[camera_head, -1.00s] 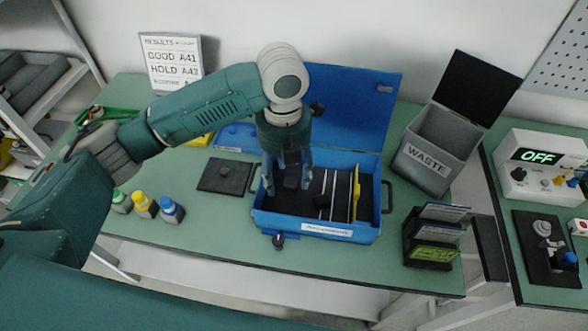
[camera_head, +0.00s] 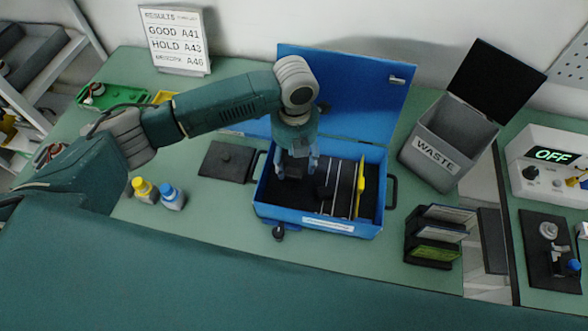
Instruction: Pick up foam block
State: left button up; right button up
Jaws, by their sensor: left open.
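An open blue case (camera_head: 320,223) stands on the green bench with its lid (camera_head: 350,100) raised at the back. My left gripper (camera_head: 296,175) points down over the left part of the case, its two fingers apart. A small dark block (camera_head: 325,193), which may be the foam block, shows just right of the fingers against the black case interior. Its edges are hard to make out. I see nothing held between the fingers. My right gripper is not in view.
Thin dividers and a yellow strip (camera_head: 360,186) stand in the case's right part. A black plate (camera_head: 228,160) lies left of it. Yellow (camera_head: 144,190) and blue (camera_head: 172,196) capped bottles, a waste bin (camera_head: 440,150) and a black rack (camera_head: 432,240) stand around.

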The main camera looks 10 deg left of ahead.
pick_arm(q)
notch_tip(320, 180, down, 2)
jog(key=shift+f, duration=0.15)
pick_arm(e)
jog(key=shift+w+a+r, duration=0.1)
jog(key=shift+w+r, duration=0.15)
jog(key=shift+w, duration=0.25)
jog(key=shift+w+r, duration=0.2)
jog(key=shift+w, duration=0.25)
pick_arm(q)
jog(key=c, duration=1)
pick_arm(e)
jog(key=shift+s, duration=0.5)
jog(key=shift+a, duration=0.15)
